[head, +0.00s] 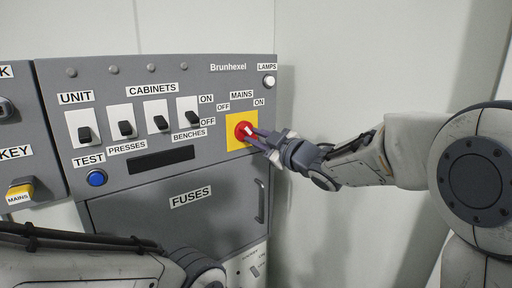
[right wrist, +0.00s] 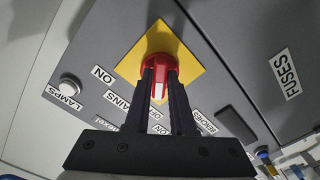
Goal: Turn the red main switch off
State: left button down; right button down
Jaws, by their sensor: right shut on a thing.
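The red main switch (head: 245,131) is a round knob on a yellow square plate under the MAINS label, with OFF at its upper left and ON at its upper right. My right gripper (head: 257,137) reaches it from the right and is shut on it. In the right wrist view, the two dark fingers (right wrist: 161,82) hold either side of the red switch (right wrist: 158,64). A white mark on the knob shows between the fingers and points toward the label side; I cannot tell exactly which label it meets. My left gripper is out of view.
The grey panel holds several black rocker switches (head: 126,128) on white plates, a blue TEST button (head: 96,178) and a LAMPS button (head: 269,81). A FUSES door (head: 150,225) with a handle (head: 260,201) lies below. The pale wall at right is clear.

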jog(key=shift+n+b, duration=0.3)
jog(key=shift+n, duration=0.2)
jog(key=c, duration=0.8)
grip_release()
jog(key=shift+o, duration=0.2)
jog(key=b+v, duration=0.1)
jog(key=v, duration=0.9)
jog(key=shift+s+d, duration=0.15)
